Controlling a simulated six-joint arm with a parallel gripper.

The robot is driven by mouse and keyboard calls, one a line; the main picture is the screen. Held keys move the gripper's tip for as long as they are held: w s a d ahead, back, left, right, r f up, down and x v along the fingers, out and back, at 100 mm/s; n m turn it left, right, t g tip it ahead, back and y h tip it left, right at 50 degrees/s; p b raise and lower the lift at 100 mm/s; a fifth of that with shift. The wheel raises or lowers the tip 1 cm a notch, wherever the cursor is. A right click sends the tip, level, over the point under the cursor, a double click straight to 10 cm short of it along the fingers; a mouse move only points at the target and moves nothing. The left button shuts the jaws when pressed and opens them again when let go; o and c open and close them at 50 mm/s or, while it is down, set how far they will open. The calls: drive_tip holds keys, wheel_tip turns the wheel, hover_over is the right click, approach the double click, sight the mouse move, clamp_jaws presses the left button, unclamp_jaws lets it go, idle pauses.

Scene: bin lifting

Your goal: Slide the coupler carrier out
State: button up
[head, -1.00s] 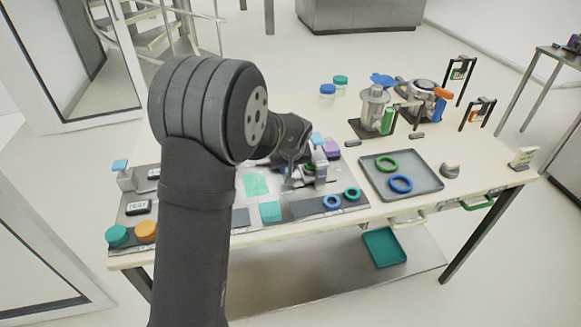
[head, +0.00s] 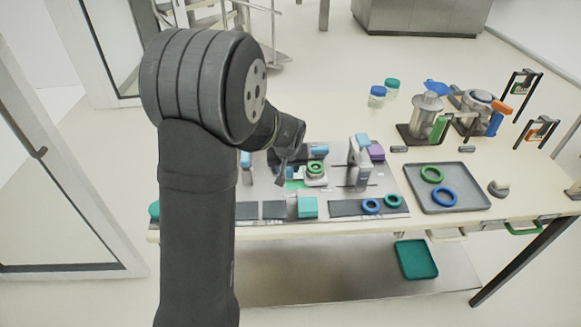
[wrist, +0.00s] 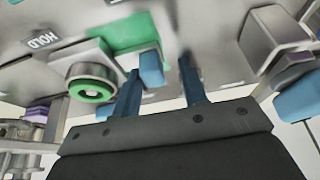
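What looks like the coupler carrier (head: 315,174) is a pale block topped by a green ring, on the grey station plate (head: 345,190). In the wrist view the carrier (wrist: 70,62) shows at the left with its green ring, close to a green patch. A blue tab (wrist: 151,68) lies just ahead of my gripper (wrist: 160,70), between the lines of its fingers and nearer the left one. The fingers are apart and hold nothing. Whether they touch the tab is unclear. In the head view my gripper (head: 286,152) is left of the carrier, its fingertips hard to make out.
A grey upright with a blue top (head: 361,160) stands right of the carrier. A teal block (head: 307,207) and blue and teal rings lie along the front. A grey tray (head: 470,200) with two rings is at right. My arm hides the station's left part.

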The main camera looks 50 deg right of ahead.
drive_tip(key=shift+s+d, duration=0.1)
drive_tip(key=shift+s, duration=0.05)
drive_tip(key=shift+r, duration=0.1)
drive_tip(key=shift+s+r, duration=0.1)
drive_tip(key=shift+r, duration=0.15)
drive_tip(key=v, duration=1.6)
drive_tip(key=shift+r, duration=0.35)
drive_tip(key=shift+f, duration=0.1)
drive_tip(key=x, duration=1.7)
drive_tip(key=shift+f, duration=0.15)
drive_tip(key=shift+s, duration=0.1)
drive_tip(key=v, duration=1.7)
drive_tip(key=shift+w+r, duration=0.2)
drive_tip(key=shift+r, duration=0.05)
